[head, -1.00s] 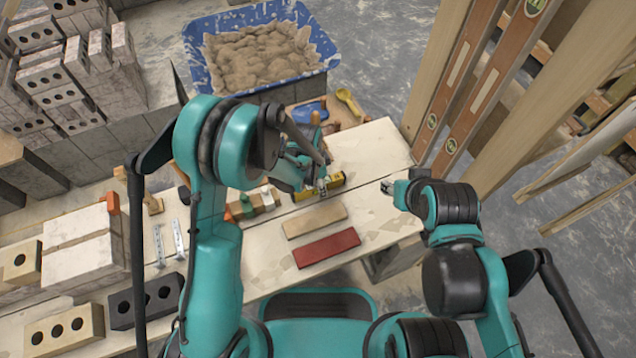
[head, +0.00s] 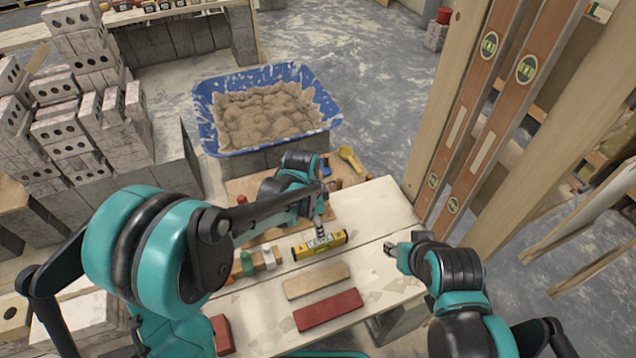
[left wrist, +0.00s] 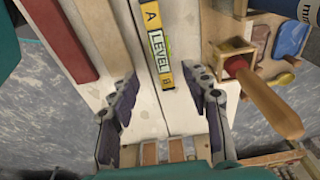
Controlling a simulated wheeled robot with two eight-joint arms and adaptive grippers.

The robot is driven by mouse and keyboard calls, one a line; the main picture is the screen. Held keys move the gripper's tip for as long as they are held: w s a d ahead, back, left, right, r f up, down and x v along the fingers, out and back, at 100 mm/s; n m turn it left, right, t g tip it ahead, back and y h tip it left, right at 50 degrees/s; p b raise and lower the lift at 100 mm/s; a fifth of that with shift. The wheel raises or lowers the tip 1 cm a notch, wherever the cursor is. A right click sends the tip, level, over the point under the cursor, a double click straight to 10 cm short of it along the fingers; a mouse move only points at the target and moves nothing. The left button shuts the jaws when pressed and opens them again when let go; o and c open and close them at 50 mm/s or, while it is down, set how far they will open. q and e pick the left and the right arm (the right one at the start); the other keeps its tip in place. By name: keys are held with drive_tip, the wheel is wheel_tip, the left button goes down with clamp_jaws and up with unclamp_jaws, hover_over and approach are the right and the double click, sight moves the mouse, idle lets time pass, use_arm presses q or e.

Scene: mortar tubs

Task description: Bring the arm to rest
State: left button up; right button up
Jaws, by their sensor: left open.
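My left arm reaches in from the left in the head view, and my left gripper (head: 322,228) hangs over the table close to a yellow spirit level (head: 320,245).
A wooden strip (head: 316,280) and a red bar (head: 328,310) lie on the pale table (head: 372,208). A blue tub (head: 203,103) of sand-coloured mortar stands behind. Brick stacks (head: 75,120) are at the left; upright long levels (head: 480,110) and planks stand at the right.

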use_arm(q)
drive_tip(key=s+a+r+n+t+y, duration=0.1)
drive_tip(key=s+a+r+n+t, duration=0.5)
drive_tip(key=s+a+r+n, duration=0.6)
drive_tip(key=s+a+n, duration=0.1)
drive_tip(key=s+a, duration=0.1)
drive_tip(key=a, duration=0.2)
drive_tip(key=shift+a+r+t, duration=0.2)
drive_tip(key=shift+r+t, duration=0.1)
